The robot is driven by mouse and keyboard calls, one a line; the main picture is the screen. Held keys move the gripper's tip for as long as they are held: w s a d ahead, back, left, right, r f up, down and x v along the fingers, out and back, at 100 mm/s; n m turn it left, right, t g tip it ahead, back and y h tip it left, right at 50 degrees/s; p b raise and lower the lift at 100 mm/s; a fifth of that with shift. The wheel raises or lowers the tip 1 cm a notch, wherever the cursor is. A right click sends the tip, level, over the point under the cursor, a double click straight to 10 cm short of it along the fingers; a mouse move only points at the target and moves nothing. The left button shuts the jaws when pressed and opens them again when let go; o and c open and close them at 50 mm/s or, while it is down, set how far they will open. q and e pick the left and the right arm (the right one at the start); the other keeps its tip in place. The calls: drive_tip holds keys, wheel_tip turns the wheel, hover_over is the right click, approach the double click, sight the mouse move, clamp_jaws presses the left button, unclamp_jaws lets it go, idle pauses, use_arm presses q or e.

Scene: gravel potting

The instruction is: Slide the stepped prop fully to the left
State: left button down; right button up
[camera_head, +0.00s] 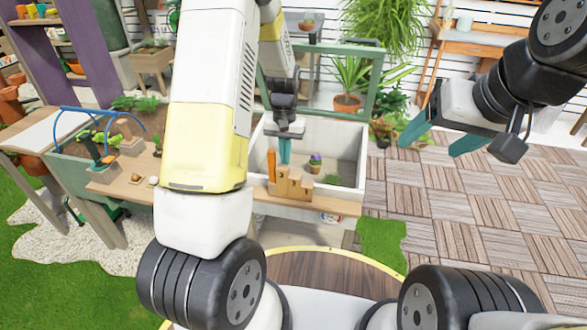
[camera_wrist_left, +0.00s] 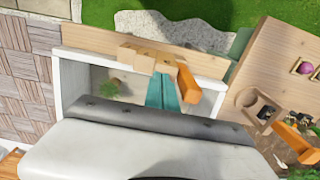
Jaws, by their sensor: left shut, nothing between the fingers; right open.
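The stepped prop (camera_head: 292,187) is a light wooden block with steps. It sits at the front wall of the white planter box (camera_head: 345,192), and its tallest part is to the left in the head view. It also shows in the left wrist view (camera_wrist_left: 143,58). An upright orange piece (camera_head: 271,166) stands beside its tall end. My left gripper (camera_head: 285,158) is shut and empty, its teal fingers pointing down just behind the prop's tall end. In the left wrist view the fingertips (camera_wrist_left: 162,76) lie close to the prop; I cannot tell whether they touch. My right gripper (camera_head: 434,143) is open and empty, far right.
A green-framed lid (camera_head: 376,84) stands raised behind the box. A small potted plant (camera_head: 315,164) is inside it. My left arm hides the middle.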

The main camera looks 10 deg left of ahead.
use_arm(q)
drive_tip(key=shift+a, duration=0.15)
drive_tip(key=shift+a, duration=5.25)
wheel_tip(320, 180, up, 8)
drive_tip(key=d, duration=0.2)
drive_tip(key=shift+w, duration=0.15)
drive_tip(key=s+d+r+t, duration=0.1)
drive_tip(key=s+d+r, duration=0.15)
drive_tip(key=r, duration=0.25)
drive_tip(key=s+d+r+t, duration=0.1)
drive_tip(key=s+r, duration=0.2)
drive_tip(key=r, duration=0.2)
drive_tip(key=s+d+r+t+h, duration=0.1)
drive_tip(key=s+d+r+t, duration=0.1)
drive_tip(key=s, duration=0.7)
drive_tip(key=s+d+r+t+h, duration=0.1)
drive_tip(key=s+d+r, duration=0.4)
drive_tip(key=s, duration=0.5)
drive_tip(key=shift+d+r+t, duration=0.25)
drive_tip(key=shift+r+t, duration=0.25)
drive_tip(key=shift+t, duration=0.1)
